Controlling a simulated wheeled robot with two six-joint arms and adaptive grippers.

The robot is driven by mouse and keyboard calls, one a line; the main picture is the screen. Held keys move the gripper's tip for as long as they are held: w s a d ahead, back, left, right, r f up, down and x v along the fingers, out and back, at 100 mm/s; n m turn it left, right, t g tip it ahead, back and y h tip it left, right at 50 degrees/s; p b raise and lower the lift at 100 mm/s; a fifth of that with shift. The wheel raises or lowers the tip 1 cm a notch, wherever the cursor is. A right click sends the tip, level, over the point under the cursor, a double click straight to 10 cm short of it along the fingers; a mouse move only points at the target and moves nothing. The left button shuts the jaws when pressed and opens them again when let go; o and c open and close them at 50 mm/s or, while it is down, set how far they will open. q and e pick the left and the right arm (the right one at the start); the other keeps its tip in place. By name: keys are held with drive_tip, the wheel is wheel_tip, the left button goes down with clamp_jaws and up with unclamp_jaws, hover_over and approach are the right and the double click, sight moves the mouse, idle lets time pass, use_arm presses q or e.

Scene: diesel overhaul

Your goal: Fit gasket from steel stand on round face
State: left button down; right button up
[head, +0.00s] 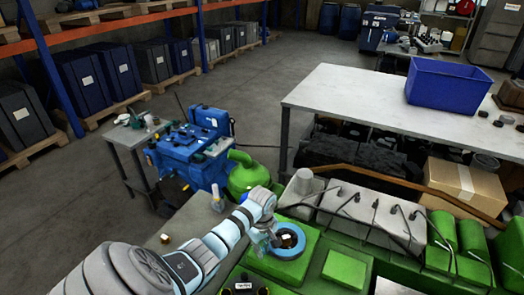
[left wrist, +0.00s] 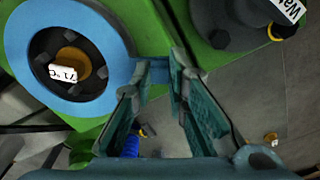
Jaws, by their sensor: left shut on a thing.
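The gasket is a flat blue ring (head: 300,250) with a side tab, over the green engine block (head: 343,270) in the head view. In the left wrist view the ring (left wrist: 16,60) surrounds the dark bolted round face (left wrist: 42,52), which has a brass-coloured centre and a white label. My left gripper (head: 272,238) is shut on the ring's tab; its fingers (left wrist: 162,75) show in the left wrist view. Whether the ring touches the face or hovers just above it, I cannot tell. I cannot pick out the steel stand. My right gripper is not in view.
Black leads run over the grey cover (head: 375,215) right of the ring. A green rounded part (head: 247,172) stands behind it. A white-topped table (head: 345,95) with a blue crate (head: 447,85) is farther back. A dark round part (left wrist: 225,20) with a label lies near my fingers.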

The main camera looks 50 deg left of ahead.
use_arm(q)
drive_tip(key=shift+f+b, duration=0.35)
drive_tip(key=shift+f, duration=0.45)
idle(0.4)
drive_tip(key=c, duration=1.5)
unclamp_jaws()
drive_tip(key=shift+r, duration=0.1)
wheel_tip(320, 180, up, 12)
drive_tip(key=shift+f, duration=0.1)
